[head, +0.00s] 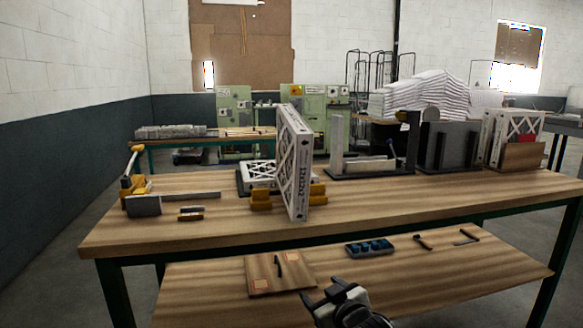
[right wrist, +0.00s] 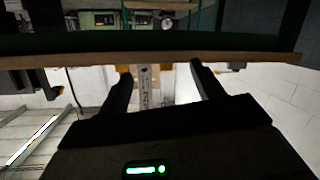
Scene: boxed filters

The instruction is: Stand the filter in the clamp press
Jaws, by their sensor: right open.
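A white-framed pleated filter (head: 294,165) stands upright, edge toward me, between yellow blocks (head: 261,199) near the middle of the bench. Its narrow edge (right wrist: 145,85) also shows in the right wrist view, beyond my fingers. A black-based fixture with a pale upright plate (head: 337,145) and a blue-handled part stands to its right; it looks like the clamp press, but I cannot be sure. My right gripper (head: 323,291) is open and empty, low in front of the bench. The right wrist view, upside down, shows its spread fingers (right wrist: 160,72). My left gripper is out of view.
Another filter (head: 259,173) lies flat behind the upright one. More filters stand in a wooden holder (head: 522,156) at right. A yellow-and-grey tool (head: 143,205) sits at left.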

